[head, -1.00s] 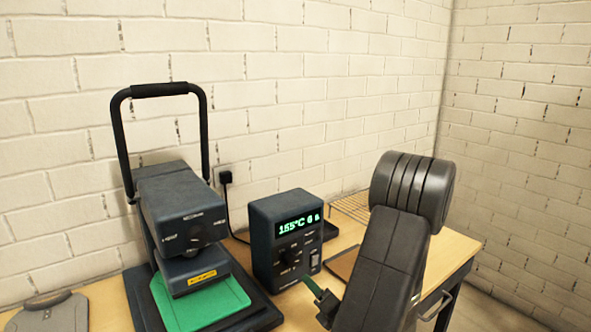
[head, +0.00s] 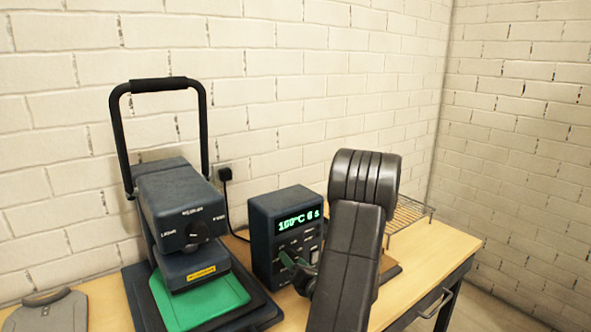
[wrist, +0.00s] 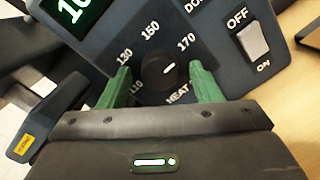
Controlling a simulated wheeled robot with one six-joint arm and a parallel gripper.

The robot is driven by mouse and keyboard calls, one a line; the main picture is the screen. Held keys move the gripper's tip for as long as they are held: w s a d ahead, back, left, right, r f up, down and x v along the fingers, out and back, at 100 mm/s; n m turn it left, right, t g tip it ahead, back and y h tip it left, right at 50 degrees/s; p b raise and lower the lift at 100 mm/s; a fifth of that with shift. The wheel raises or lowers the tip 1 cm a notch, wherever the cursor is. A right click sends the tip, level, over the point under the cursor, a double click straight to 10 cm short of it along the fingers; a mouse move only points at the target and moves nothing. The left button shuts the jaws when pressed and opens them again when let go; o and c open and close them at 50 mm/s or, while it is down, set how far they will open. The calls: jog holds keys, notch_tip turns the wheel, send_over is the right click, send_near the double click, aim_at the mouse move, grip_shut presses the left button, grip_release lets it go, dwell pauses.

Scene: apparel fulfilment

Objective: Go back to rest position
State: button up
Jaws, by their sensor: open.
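My gripper (wrist: 161,76) is open in the wrist view. Its two green fingers stand on either side of the dark HEAT knob (wrist: 166,70), with a gap to each side. The knob's white mark points up and right, between 150 and 170. The knob is on the dark control box (head: 263,245), whose green display (head: 297,218) seems to read 160°C 6 s. In the head view, my gripper (head: 291,263) is in front of the box's face, partly hidden by my arm. Whether the fingertips touch the panel I cannot tell.
The heat press (head: 180,210) with its tall black handle stands left of the box, a green pad (head: 205,305) on its base. An OFF/ON switch (wrist: 252,42) is right of the knob. A wire rack (head: 408,213) is at the back right of the wooden table (head: 440,255).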

jog(key=n+y+b, duration=0.1)
jog(key=n+b, duration=0.1)
jog(key=n, duration=0.4)
jog(key=n+b, duration=0.3)
jog(key=n, duration=0.4)
jog(key=shift+d+f+y, duration=0.1)
jog(key=shift+f+y, duration=0.05)
jog(key=shift+y, duration=0.25)
jog(key=shift+n+b, duration=0.3)
jog(key=shift+n, duration=1.1)
